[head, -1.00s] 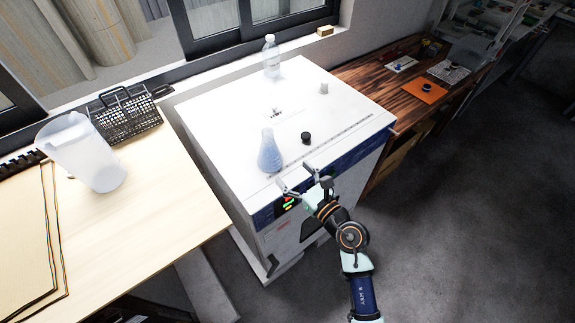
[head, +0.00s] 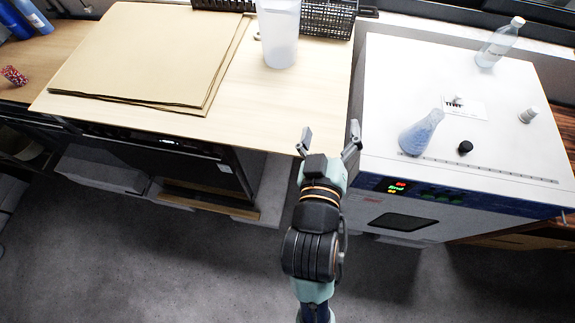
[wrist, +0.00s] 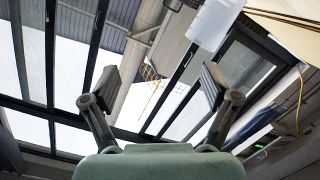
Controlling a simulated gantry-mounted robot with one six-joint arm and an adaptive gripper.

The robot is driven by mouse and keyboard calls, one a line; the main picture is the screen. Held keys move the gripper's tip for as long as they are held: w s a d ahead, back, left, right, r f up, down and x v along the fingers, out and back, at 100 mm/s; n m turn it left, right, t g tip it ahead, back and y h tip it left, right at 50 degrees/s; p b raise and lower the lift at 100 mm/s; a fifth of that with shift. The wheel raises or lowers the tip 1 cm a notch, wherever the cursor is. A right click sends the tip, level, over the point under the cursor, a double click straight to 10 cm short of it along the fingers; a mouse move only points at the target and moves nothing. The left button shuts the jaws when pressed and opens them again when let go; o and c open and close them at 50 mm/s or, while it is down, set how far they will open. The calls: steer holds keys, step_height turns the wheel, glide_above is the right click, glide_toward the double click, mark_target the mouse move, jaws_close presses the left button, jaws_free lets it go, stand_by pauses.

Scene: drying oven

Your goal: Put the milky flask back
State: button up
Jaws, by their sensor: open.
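The milky flask (head: 421,133) is a conical flask with a bluish-white body. It stands on the white top of the drying oven (head: 480,170), near the front left edge. My gripper (head: 329,141) is open and empty, in front of the gap between the wooden table and the oven, to the left of the flask and apart from it. In the wrist view my gripper (wrist: 153,90) has its fingers spread with nothing between them, and the flask is not seen there.
The wooden table (head: 235,125) holds a frosted jug (head: 279,35), brown folders (head: 150,55) and a black basket (head: 327,18). Its front part is clear.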

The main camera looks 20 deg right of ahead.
steer(key=a+f+y, duration=0.2)
steer(key=a+y, duration=0.2)
steer(key=a, duration=0.5)
steer(key=a+f+n+y, duration=0.1)
steer(key=a+y, duration=0.4)
steer(key=a, duration=0.5)
steer(key=shift+s+f+g+y, duration=0.3)
steer(key=shift+s+f+g, duration=0.1)
steer(key=shift+f, duration=0.1)
